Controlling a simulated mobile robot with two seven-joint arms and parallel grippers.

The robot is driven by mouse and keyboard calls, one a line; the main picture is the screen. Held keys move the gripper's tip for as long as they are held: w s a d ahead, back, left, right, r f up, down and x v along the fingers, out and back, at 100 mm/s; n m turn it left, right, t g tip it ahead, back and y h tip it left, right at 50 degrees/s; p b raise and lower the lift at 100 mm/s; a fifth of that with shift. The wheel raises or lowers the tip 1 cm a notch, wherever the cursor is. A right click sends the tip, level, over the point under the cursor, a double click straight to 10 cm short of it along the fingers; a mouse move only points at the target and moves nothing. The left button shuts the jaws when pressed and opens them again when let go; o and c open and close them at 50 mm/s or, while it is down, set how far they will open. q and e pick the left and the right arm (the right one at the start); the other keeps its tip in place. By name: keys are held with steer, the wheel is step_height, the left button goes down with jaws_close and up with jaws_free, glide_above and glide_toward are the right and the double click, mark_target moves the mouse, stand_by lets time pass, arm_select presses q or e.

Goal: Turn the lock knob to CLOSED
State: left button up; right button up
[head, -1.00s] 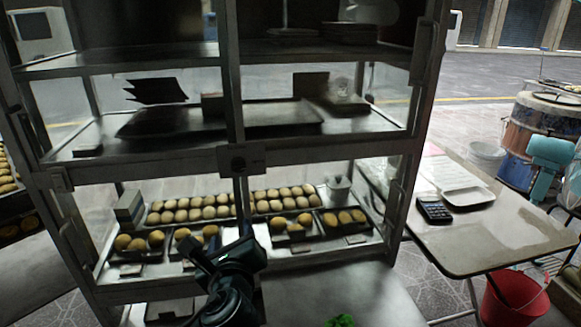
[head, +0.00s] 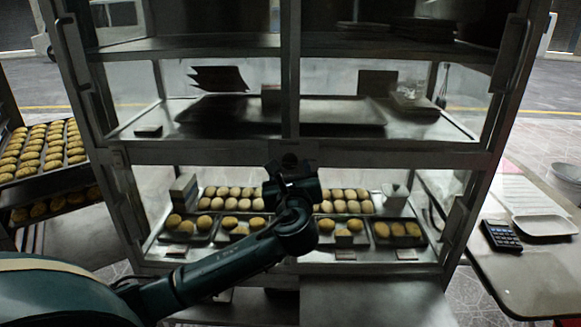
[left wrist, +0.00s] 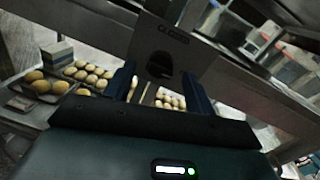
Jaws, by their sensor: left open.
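The lock knob (head: 289,161) is a small dark round shape on a plate, on the cabinet's middle crossbar where it meets the centre post. My left gripper (head: 290,180) is in front of the centre post just below the knob and partly covers the plate area. In the left wrist view its two fingers (left wrist: 160,86) are apart, with the knob framed between and beyond them. I cannot tell whether they touch it. My right gripper is not in view.
The glass-fronted cabinet (head: 390,157) holds trays of buns (head: 240,205) on its lower shelf and dark trays above. A bun rack (head: 45,160) stands at left. A side table (head: 540,270) with a calculator (head: 501,236) and a white tray (head: 545,225) stands at right.

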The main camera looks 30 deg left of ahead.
arm_select(q)
steer(key=shift+x, duration=1.1)
steer(key=shift+d, duration=0.1)
steer(key=c, duration=0.9)
